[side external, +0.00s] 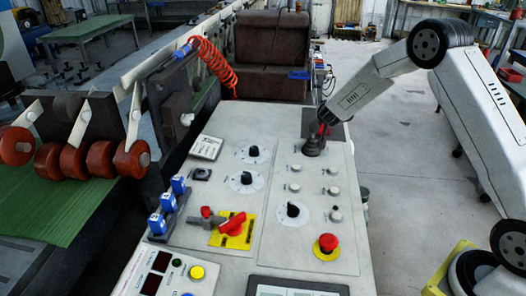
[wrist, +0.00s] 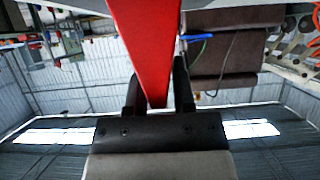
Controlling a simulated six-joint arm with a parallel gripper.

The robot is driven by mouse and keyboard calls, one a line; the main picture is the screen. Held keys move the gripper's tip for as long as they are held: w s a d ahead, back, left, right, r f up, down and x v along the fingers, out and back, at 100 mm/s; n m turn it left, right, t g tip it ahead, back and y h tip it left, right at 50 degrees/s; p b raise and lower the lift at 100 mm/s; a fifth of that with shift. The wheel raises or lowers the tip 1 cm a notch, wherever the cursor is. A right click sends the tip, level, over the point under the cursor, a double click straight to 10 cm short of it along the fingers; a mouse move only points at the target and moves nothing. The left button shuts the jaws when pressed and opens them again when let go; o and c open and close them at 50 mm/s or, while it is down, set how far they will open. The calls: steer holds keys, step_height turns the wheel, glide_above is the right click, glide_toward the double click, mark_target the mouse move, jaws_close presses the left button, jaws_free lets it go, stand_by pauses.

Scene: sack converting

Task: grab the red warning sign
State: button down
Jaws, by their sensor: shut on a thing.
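The red warning sign (wrist: 147,45) shows in the wrist view as a red wedge, wide at the top and narrowing down between the fingers. Its face and markings are not readable. My gripper (wrist: 158,85) has a dark finger on each side of the narrow end and is shut on it. In the side external view my gripper (side external: 316,143) is low over the far right part of the pale control panel. Only a small bit of red (side external: 323,129) shows there, and most of the sign is hidden.
The control panel (side external: 225,165) carries black knobs, a red emergency button (side external: 327,246), a red rotary switch on yellow (side external: 233,226) and blue padlocks (side external: 163,215). A coiled orange cable (side external: 215,62) hangs behind. Red rollers (side external: 75,160) stand at left. Floor right of the panel is open.

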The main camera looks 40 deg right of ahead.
steer(key=shift+r, duration=0.4)
step_height(320, 180, up, 2)
steer(key=s+a+r, duration=0.4)
steer(key=s+r, duration=0.5)
steer(key=s, duration=0.4)
steer(key=shift+s+r, duration=0.2)
steer(key=shift+r, duration=0.1)
steer(key=shift+a, duration=0.1)
